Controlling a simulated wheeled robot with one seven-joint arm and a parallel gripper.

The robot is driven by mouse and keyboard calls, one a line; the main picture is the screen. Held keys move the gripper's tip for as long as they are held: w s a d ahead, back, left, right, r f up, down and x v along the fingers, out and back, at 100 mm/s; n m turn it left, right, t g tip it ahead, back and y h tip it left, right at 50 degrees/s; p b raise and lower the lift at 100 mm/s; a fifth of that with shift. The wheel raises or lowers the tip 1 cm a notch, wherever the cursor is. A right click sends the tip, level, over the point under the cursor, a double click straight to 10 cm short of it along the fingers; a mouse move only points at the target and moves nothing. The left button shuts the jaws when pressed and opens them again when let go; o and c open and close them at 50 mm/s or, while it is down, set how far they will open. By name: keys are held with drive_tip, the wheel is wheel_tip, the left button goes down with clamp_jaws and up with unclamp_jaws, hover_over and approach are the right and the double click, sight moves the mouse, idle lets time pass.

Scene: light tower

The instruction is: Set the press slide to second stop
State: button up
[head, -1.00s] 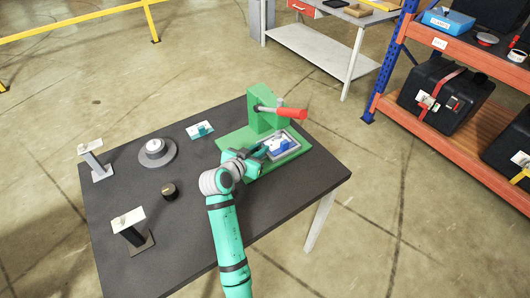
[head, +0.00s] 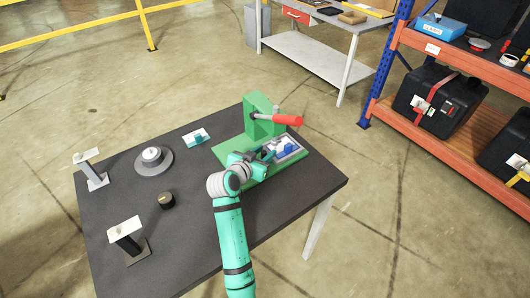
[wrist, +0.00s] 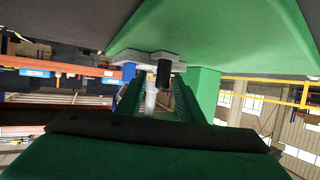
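The green press (head: 262,105) stands on the table with a red-handled lever (head: 287,119). At its foot a grey slide or tray (head: 299,151) with a blue piece (head: 285,149) sits on the green base plate (head: 228,149). My gripper (head: 268,154) is low at the near left of the slide. In the wrist view, which is upside down, my gripper's fingers (wrist: 158,98) stand apart. A pale peg (wrist: 151,98) and a black cylinder (wrist: 164,72) show in the gap between them. I cannot tell whether a finger touches either. The stop marks cannot be made out.
The dark table (head: 185,235) also holds a round grey dial (head: 152,158), a black knob (head: 166,200), a small white-and-teal switch (head: 196,137) and two stands, one near (head: 126,240) and one far (head: 90,170). An orange shelf (head: 440,150) stands to the right. The table's front middle is clear.

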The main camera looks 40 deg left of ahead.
drive_tip(key=v, duration=1)
drive_tip(key=shift+s, duration=0.1)
drive_tip(key=shift+a, duration=0.1)
